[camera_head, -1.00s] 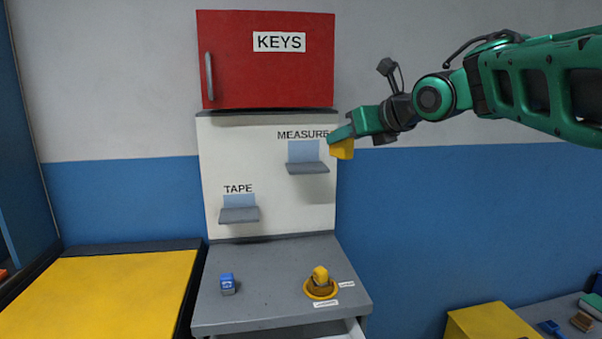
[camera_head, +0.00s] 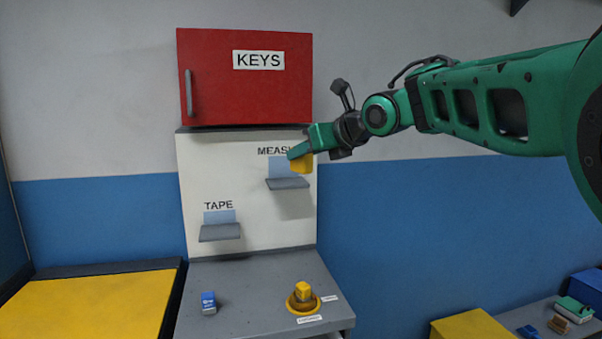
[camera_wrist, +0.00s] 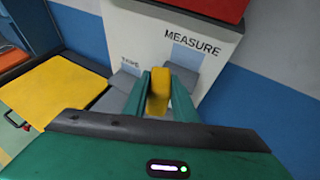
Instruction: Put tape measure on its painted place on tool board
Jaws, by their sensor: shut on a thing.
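My gripper (camera_head: 299,157) is shut on the yellow tape measure (camera_head: 302,164). In the wrist view the tape measure (camera_wrist: 158,92) sits between the two green fingers. In the head view it overlaps the right part of the light-blue painted patch (camera_head: 280,166) under the MEASURE label, above the small grey shelf (camera_head: 288,184). I cannot tell how far it is from the board. The white tool board (camera_head: 292,222) also has a lower TAPE shelf (camera_head: 220,232) with its own blue patch; that shelf looks empty. My gripper hides the end of the MEASURE label.
A red KEYS cabinet (camera_head: 245,82) stands above the board. On the grey bench (camera_head: 250,290) below are a blue item (camera_head: 208,302) and a yellow item (camera_head: 303,291) in a yellow ring. A yellow-topped table (camera_head: 85,305) is at left. Bare wall lies to the right.

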